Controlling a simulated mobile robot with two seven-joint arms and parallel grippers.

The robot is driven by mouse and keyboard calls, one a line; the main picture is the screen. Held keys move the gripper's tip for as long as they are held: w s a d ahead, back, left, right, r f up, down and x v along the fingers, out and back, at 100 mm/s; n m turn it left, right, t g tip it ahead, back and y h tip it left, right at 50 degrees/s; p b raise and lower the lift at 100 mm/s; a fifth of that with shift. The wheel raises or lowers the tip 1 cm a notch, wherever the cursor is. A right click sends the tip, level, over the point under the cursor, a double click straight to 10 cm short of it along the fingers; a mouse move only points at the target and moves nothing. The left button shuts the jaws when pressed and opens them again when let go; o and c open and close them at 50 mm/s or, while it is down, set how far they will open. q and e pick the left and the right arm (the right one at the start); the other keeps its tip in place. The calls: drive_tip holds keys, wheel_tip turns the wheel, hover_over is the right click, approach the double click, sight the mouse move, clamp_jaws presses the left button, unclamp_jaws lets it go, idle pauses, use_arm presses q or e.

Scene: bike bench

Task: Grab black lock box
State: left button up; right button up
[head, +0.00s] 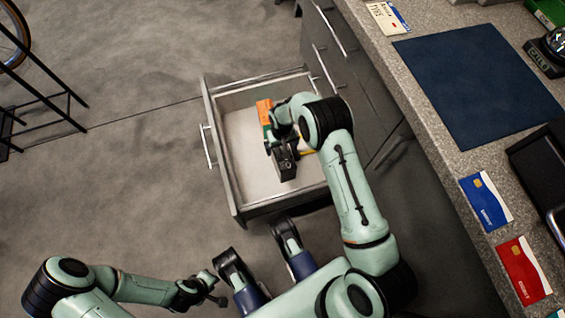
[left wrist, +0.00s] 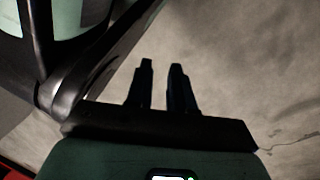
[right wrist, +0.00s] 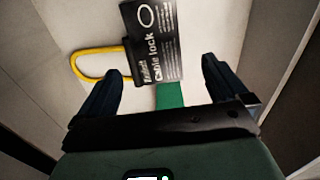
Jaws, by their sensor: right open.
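The black lock box (right wrist: 155,40), printed "Cable lock" with a yellow loop (right wrist: 85,65) beside it, lies in an open drawer (head: 236,192). It also shows in the head view (head: 286,166), near my right gripper (head: 271,143). In the right wrist view my right gripper (right wrist: 160,80) is open and empty, with the box ahead of and between its fingertips, apart from them. My left gripper (left wrist: 162,65) is empty, its fingers a narrow gap apart, over the floor. It shows small in the head view (head: 216,290).
An orange item (head: 264,108) lies in the drawer; a green item (right wrist: 170,95) sits close to the lock box. The drawer walls stand around my right gripper. The counter at right holds a blue mat (head: 470,80), a blue card (head: 484,200) and a red card (head: 523,270).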

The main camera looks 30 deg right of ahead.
sight(283, 162)
wheel_tip(283, 162, down, 3)
drive_tip(key=shift+r+b, duration=0.2)
drive_tip(key=shift+b, duration=0.1)
drive_tip(key=f, duration=0.1)
drive_tip(key=f+b, duration=0.1)
drive_tip(key=f, duration=0.1)
drive_tip(key=f+b, duration=0.1)
drive_tip(key=f, duration=0.1)
drive_tip(key=shift+s+d+f, duration=0.1)
drive_tip(key=shift+s, duration=0.25)
drive_tip(key=c, duration=1.5)
use_arm(q)
drive_tip(key=s+f+g, duration=0.1)
drive_tip(key=s+f, duration=0.1)
drive_tip(key=s, duration=0.3)
drive_tip(key=shift+s+a+f+g, duration=0.15)
drive_tip(key=shift+a+f+g, duration=0.1)
drive_tip(key=shift+f+g, duration=0.15)
use_arm(e)
clamp_jaws()
drive_tip(key=shift+r, duration=0.2)
